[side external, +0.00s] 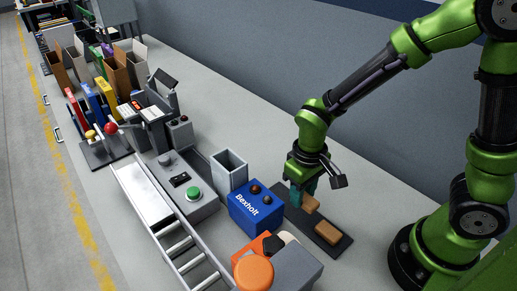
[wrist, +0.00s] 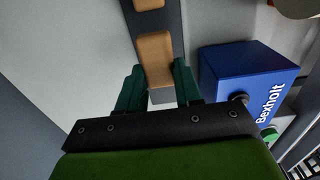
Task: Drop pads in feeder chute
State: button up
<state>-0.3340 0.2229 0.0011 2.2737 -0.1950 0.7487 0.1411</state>
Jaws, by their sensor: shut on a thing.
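My gripper (side external: 303,194) points down over a dark flat tray (side external: 291,216) and is shut on a tan, block-like pad (side external: 312,204). In the wrist view the held pad (wrist: 155,58) sits between the two green fingers (wrist: 158,84). I cannot tell whether it touches the tray. A second tan pad (side external: 327,233) lies on the near end of the tray, apart from the held one; it also shows at the top of the wrist view (wrist: 149,4). A grey, open-topped upright chute (side external: 230,171) stands to the left, behind the blue box.
A blue Bexholt box (side external: 252,211) with dark knobs stands between the tray and the chute. A grey control box with a green button (side external: 194,194) and a rail frame (side external: 165,215) lie further left. An orange round-topped object (side external: 253,272) is in front. The bench behind the tray is clear.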

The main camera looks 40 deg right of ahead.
notch_tip(320, 180, up, 20)
jog(key=w+a, duration=0.5)
jog(key=w, duration=0.3)
jog(key=w+a, duration=0.5)
jog(key=w, duration=0.3)
notch_tip(320, 180, down, 10)
jog(key=shift+s+f, duration=0.15)
jog(key=shift+s, duration=0.1)
jog(key=shift+d, duration=0.1)
dwell(0.3)
jog(key=o, duration=1.6)
jog(key=shift+c, duration=0.2)
